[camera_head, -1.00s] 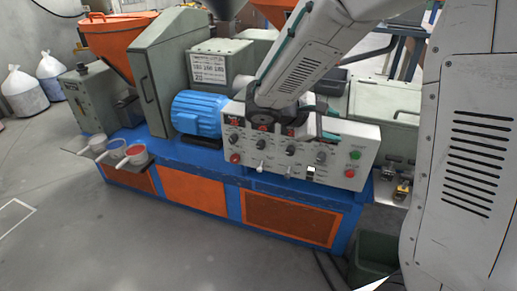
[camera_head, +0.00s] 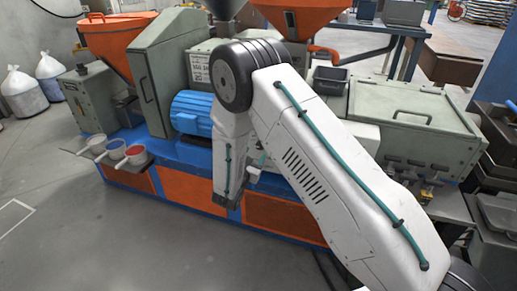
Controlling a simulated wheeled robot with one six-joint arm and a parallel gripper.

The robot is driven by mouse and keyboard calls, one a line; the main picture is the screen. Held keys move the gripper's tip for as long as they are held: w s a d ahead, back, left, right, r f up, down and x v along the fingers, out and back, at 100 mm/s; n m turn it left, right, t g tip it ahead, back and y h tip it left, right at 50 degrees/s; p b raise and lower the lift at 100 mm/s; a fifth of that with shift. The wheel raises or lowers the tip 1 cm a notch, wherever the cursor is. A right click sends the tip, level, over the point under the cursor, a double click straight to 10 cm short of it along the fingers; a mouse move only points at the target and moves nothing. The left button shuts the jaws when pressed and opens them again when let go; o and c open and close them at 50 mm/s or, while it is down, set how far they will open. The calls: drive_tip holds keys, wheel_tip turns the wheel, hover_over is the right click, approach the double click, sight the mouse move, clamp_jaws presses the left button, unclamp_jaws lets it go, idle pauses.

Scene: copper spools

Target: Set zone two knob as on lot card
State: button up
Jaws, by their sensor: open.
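The lot card, a white printed sheet (camera_head: 199,68), is on the green-grey box behind the blue motor. Its right side is covered by my arm, and the print is too small to read surely. The control panel with the knobs is almost wholly hidden behind my arm; the zone two knob cannot be seen. My arm bends at a dark elbow in front of the machine, and one link hangs down before the panel area.
The blue motor (camera_head: 192,112) stands left of my arm. Cups (camera_head: 136,153) sit on a small shelf at the machine's left front. A green-grey covered unit (camera_head: 400,115) stands to the right. The concrete floor at front left is clear.

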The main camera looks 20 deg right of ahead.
sight(259, 147)
drive_tip(key=x, duration=0.5)
drive_tip(key=shift+d, duration=0.1)
drive_tip(key=c, duration=1)
drive_tip(key=shift+m, duration=0.3)
drive_tip(key=m, duration=1)
drive_tip(key=shift+m, duration=0.4)
